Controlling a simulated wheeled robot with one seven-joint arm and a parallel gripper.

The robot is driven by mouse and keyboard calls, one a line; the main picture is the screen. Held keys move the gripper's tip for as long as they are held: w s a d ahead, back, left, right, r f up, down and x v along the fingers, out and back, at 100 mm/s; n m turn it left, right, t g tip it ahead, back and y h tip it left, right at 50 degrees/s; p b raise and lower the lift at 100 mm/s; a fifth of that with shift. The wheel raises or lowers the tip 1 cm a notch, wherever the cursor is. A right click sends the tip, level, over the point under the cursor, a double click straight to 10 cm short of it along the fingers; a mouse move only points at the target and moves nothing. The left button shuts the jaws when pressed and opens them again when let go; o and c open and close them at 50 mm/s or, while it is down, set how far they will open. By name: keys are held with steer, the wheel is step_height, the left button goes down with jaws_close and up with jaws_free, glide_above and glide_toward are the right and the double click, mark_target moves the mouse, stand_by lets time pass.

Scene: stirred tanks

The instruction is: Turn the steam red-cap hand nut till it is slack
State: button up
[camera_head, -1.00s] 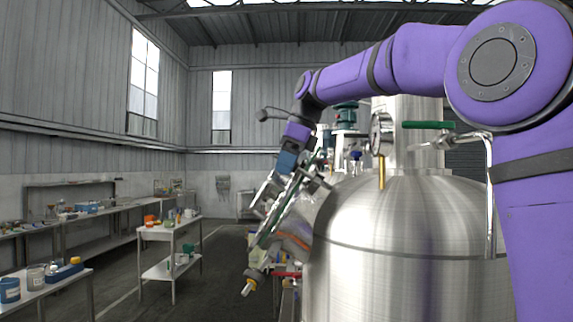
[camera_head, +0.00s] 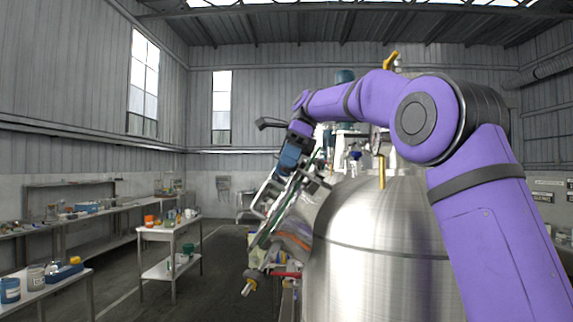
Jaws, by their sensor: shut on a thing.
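My gripper (camera_head: 270,194) is at the left side of a large steel tank (camera_head: 375,245), tilted down and left below my wrist. It is shut at the upper part of a slanting, green-edged steel gauge (camera_head: 272,225). The steam red-cap hand nut cannot be made out; the jaws and wrist cover that spot. A yellowish fitting with a pale end (camera_head: 250,283) shows at the lower end of the gauge.
A red handle (camera_head: 287,275) shows low beside the tank. A brass stem (camera_head: 382,172) stands on the tank's dome. A small white trolley (camera_head: 168,234) and a long bench (camera_head: 75,222) stand at left, with open floor between them and the tank.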

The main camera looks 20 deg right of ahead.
stand_by(0.4)
steer(key=o, duration=0.9)
